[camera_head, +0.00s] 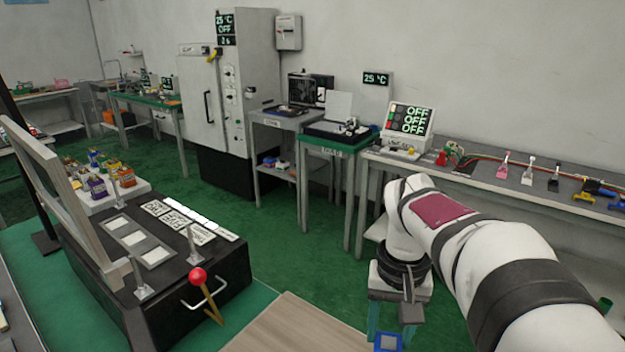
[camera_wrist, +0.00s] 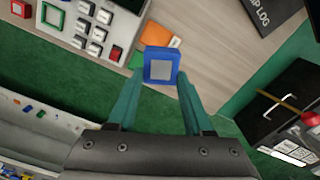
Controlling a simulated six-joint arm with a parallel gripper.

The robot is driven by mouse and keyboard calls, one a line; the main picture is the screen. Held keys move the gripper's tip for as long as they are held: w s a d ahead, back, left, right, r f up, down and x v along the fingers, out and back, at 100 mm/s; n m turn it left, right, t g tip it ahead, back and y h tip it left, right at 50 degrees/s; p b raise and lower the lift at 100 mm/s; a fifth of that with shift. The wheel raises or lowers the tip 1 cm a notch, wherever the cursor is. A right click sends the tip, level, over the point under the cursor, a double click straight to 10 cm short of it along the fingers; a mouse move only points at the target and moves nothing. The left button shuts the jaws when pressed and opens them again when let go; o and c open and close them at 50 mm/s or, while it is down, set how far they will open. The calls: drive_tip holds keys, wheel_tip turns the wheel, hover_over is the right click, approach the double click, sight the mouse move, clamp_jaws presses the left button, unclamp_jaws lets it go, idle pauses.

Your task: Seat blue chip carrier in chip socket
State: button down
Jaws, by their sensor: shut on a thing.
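The blue chip carrier (camera_wrist: 161,66) has a blue square frame around a grey middle. My gripper (camera_wrist: 160,78) is shut on it, with one teal finger at each side, and holds it over the wooden bench. In the head view the carrier (camera_head: 388,342) is at the bottom edge, partly cut off, below my wrist. A black fixture box (camera_head: 200,292) at the left has a raised lid frame (camera_head: 62,195), a red-knobbed lever (camera_head: 199,276) and pale square recesses (camera_head: 134,238) on top. I cannot tell which recess is the chip socket.
Orange and green pieces (camera_wrist: 155,35) lie behind the carrier. The black box (camera_wrist: 270,105) is at the right. The wooden bench top (camera_head: 300,325) has clear room before the box.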

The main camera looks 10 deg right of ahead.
drive_tip(key=w+a+r+n, duration=0.2)
drive_tip(key=a+n, duration=0.2)
drive_tip(key=a, duration=0.4)
drive_tip(key=s+d+f+m, duration=0.2)
drive_tip(key=s+d+f, duration=0.1)
drive_tip(key=d, duration=0.8)
drive_tip(key=s+d+f+m, duration=0.2)
drive_tip(key=s+d+f, duration=0.1)
drive_tip(key=d, duration=0.7)
drive_tip(key=s+d+f+m, duration=0.2)
drive_tip(key=s+d+f, duration=0.2)
drive_tip(key=s+d, duration=0.5)
drive_tip(key=s+d+f+m, duration=0.3)
drive_tip(key=s+d, duration=0.2)
drive_tip(key=s, duration=0.7)
drive_tip(key=w+f, duration=0.2)
drive_tip(key=w, duration=0.1)
drive_tip(key=w+f, duration=0.2)
drive_tip(key=w, duration=0.2)
drive_tip(key=w+f, duration=0.2)
drive_tip(key=w, duration=0.1)
drive_tip(key=shift+w+d+f, duration=0.15)
drive_tip(key=shift+d+f, duration=0.05)
drive_tip(key=shift+f, duration=0.1)
drive_tip(key=f, duration=0.4)
drive_tip(key=shift+w+f, duration=0.2)
drive_tip(key=shift+w, duration=0.1)
drive_tip(key=shift+c, duration=1.5)
unclamp_jaws()
drive_tip(key=shift+r, duration=0.1)
